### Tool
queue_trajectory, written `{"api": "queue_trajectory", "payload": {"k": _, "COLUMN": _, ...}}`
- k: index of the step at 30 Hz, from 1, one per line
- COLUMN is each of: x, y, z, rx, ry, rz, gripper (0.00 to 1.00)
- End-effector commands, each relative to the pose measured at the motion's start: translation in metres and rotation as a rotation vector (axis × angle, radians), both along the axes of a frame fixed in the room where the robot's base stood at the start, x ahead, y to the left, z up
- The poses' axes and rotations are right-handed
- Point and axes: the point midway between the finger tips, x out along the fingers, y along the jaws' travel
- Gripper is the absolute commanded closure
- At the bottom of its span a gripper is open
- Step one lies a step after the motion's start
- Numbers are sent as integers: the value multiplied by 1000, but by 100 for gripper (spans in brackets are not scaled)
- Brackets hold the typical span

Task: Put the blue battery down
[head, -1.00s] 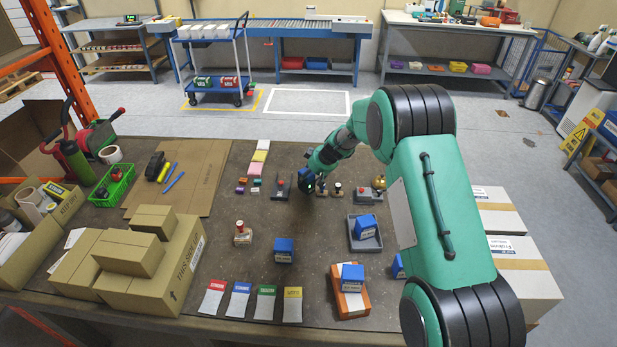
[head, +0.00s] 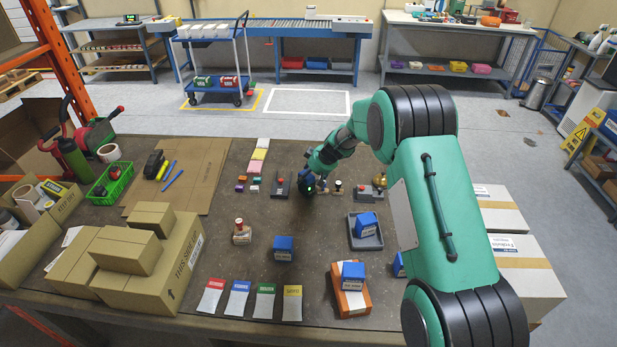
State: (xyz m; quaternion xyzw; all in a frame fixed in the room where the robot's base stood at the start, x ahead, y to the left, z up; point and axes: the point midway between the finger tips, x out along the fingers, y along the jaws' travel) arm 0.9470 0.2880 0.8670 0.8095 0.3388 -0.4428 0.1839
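Several blue blocks with pale labels, which look like batteries, are on the table. One (head: 283,246) stands alone at the middle. One (head: 366,222) sits in a grey tray (head: 376,243). One (head: 352,271) is on an orange box (head: 349,303). Another (head: 398,266) is partly hidden behind my arm. My gripper (head: 310,190) is low over the far part of the table, apart from these blocks. It is dark and small, and its fingers are hidden; I cannot see whether it holds anything.
A dark device with a red knob (head: 281,188) is left of my gripper, and small knobbed parts (head: 338,187) are to its right. A stamp-like item (head: 241,233), coloured cards (head: 238,300) and cardboard boxes (head: 150,265) are nearer. Bare table lies between my gripper and the middle block.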

Motion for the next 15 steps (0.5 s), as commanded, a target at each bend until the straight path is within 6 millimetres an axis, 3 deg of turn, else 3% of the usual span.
{"api": "queue_trajectory", "payload": {"k": 15, "x": 0, "y": 0, "z": 4, "rx": 0, "ry": 0, "rz": 0, "gripper": 41}}
